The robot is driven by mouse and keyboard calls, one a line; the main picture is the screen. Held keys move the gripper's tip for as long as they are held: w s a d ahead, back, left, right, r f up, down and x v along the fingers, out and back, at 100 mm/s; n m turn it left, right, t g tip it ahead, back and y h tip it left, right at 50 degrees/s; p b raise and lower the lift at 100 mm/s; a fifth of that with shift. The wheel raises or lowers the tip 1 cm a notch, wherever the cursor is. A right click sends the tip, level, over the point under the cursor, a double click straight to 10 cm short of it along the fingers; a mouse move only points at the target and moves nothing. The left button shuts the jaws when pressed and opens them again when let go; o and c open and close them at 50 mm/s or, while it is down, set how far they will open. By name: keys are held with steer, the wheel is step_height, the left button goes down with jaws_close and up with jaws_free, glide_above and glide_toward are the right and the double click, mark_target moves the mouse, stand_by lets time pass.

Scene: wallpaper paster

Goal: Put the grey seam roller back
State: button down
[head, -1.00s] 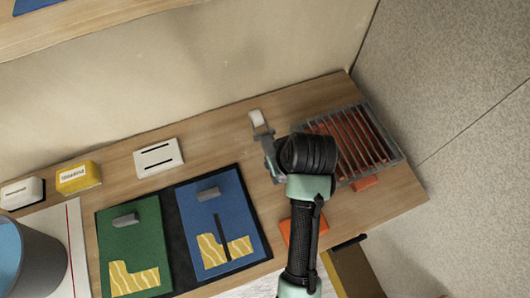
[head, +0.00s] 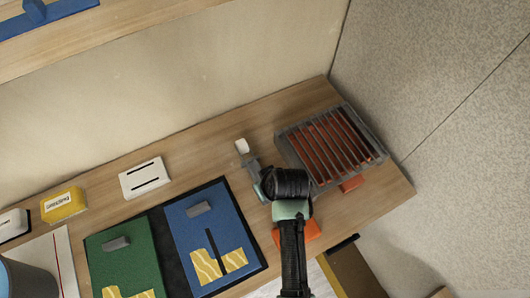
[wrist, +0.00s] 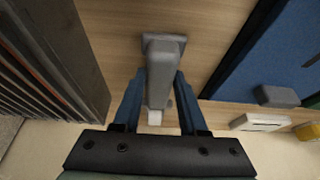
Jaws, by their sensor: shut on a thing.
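The grey seam roller (wrist: 159,75) is between the two blue fingers of my gripper (wrist: 158,105) in the wrist view, and the gripper is shut on it. A flat grey piece (wrist: 176,42) shows at its upper end there; I cannot tell whether it belongs to the roller. In the head view the roller's whitish end (head: 241,147) sticks out toward the wall, beyond my gripper (head: 259,180), between the blue mat (head: 183,228) and the barred tray (head: 284,148). My wrist hides part of the roller. I cannot tell whether it touches the table.
The barred tray stands close on the right. A grey block (head: 200,209) lies on the blue mat, another (head: 116,243) on the green mat (head: 142,265). A white slotted piece (head: 145,179) and yellow block (head: 63,205) lie left. An orange piece (head: 297,236) is near the front edge.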

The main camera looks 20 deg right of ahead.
steer(key=shift+s+f, duration=0.2)
steer(key=shift+f, duration=0.05)
steer(key=c, duration=0.8)
jaws_free()
steer(key=o, duration=0.4)
steer(key=shift+c, duration=0.2)
steer(key=shift+w+f+b, duration=0.1)
steer(key=shift+b, duration=0.25)
steer(key=shift+f+b, duration=0.2)
steer(key=shift+b, duration=0.2)
steer(key=p+v, duration=0.1)
steer(key=v, duration=1.2)
steer(key=shift+d+r+p, duration=0.15)
steer(key=shift+d+p, duration=0.1)
steer(key=shift+p, duration=0.05)
